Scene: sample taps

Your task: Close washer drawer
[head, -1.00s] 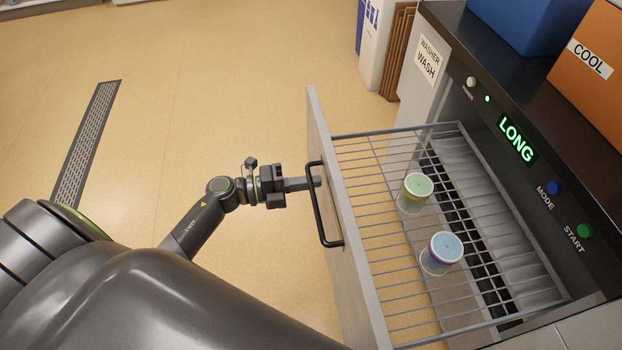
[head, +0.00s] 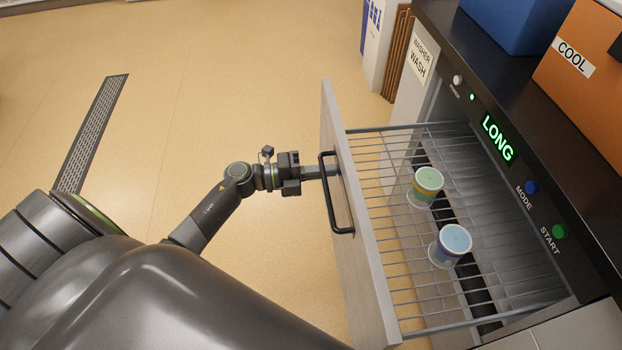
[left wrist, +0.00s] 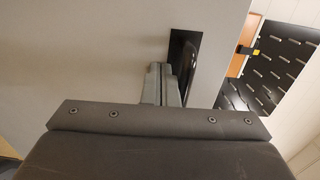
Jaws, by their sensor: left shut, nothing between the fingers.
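The washer drawer (head: 358,220) is pulled out part way from the washer, with a grey front panel, a black bar handle (head: 331,195) and a wire rack inside. Two lidded sample cups stand in the rack, a green-yellow one (head: 427,186) and a blue one (head: 451,245). My left gripper (head: 330,172) is shut and empty, its fingertips at the front panel by the upper part of the handle. In the left wrist view the shut fingers (left wrist: 164,84) point at the grey panel beside the dark handle (left wrist: 184,52). Exact contact is hard to tell. My right gripper is not in view.
The washer's control panel shows a green LONG display (head: 497,138), a blue MODE button (head: 532,187) and a green START button (head: 559,231). A blue box (head: 515,25) and an orange COOL box (head: 590,75) stand on top. The floor left of the drawer is clear.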

